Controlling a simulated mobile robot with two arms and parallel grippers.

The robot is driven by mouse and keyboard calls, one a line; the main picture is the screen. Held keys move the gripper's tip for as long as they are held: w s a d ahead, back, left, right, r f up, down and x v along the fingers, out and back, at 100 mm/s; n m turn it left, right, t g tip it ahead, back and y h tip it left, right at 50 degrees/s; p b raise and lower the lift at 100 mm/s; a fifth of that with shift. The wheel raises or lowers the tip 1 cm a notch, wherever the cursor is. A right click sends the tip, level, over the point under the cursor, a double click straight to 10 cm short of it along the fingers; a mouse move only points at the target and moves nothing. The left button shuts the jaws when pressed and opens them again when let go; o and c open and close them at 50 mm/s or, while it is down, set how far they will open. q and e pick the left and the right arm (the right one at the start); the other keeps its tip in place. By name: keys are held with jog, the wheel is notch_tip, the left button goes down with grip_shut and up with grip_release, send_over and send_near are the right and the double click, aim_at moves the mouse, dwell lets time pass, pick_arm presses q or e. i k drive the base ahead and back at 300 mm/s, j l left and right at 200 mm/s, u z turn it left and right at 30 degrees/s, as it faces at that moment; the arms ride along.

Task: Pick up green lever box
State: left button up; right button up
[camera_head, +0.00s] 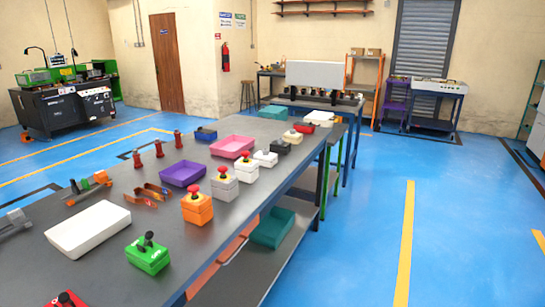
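The green lever box (148,256) stands on the dark grey workbench (190,268) near its right edge, at the lower left of the head view. It is a small bright green box with a black lever on top and pale marks on its front. Nothing touches it. Neither of my grippers shows in this view.
A white tray (88,229) lies left of the box. An orange box with a red button (197,207) stands behind it; a red box (66,299) is partly cut off in front. Purple (183,173) and pink (232,147) trays lie farther back. Blue floor (350,240) is clear on the right.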

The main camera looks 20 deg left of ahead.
aim_at(152, 258)
jog(key=i+u, duration=0.25)
jog(key=u, duration=0.25)
jog(key=i+l+u, duration=0.15)
jog(key=u, duration=0.35)
jog(key=i+l+u, duration=0.2)
jog(key=u, duration=0.3)
jog(key=i+l+u, duration=0.25)
jog(key=u, duration=0.2)
jog(key=i+l+u, duration=0.1)
jog(key=l+u, duration=0.4)
jog(key=j, duration=0.1)
